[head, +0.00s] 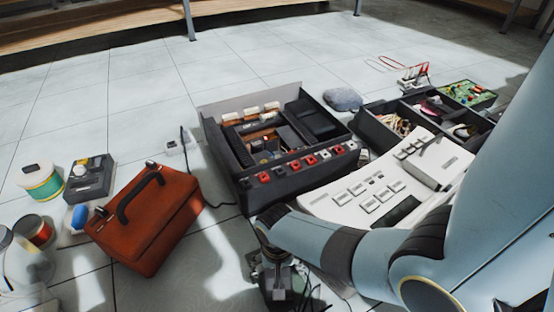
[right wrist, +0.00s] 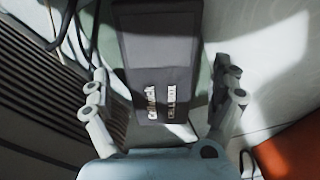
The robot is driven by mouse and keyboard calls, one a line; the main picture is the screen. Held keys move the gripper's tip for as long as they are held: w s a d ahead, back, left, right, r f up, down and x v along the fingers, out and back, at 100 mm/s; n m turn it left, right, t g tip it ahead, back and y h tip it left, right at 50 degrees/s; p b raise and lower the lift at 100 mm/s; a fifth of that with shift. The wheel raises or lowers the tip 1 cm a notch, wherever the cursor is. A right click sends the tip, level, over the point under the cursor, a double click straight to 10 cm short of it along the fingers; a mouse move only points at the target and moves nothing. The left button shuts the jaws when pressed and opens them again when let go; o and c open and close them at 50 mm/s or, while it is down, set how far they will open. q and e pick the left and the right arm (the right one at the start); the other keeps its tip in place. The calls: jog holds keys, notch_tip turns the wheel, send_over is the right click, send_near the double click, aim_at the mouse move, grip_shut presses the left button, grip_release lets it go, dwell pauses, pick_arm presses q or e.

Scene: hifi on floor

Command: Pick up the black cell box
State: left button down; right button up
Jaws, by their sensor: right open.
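The black cell box (right wrist: 158,50) lies in the right wrist view, a dark block with two light printed labels on its near end. In the head view the box (head: 273,291) shows at the bottom edge, partly covered by my right gripper (head: 278,268). In the right wrist view my right gripper (right wrist: 164,88) is open, with one finger on each side of the box's near end. A gap shows between the box and the right finger; I cannot tell whether the left finger touches it. My left gripper is not in view.
A ribbed dark casing (right wrist: 35,85) and cables lie left of the box in the wrist view. In the head view are an orange-red bag (head: 150,225), an open black unit (head: 255,195), a white panel (head: 345,203) and a divided tray (head: 375,130). Bare floor lies between bag and box.

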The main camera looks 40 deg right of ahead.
jog(key=shift+c, duration=0.4)
jog(key=c, duration=1.5)
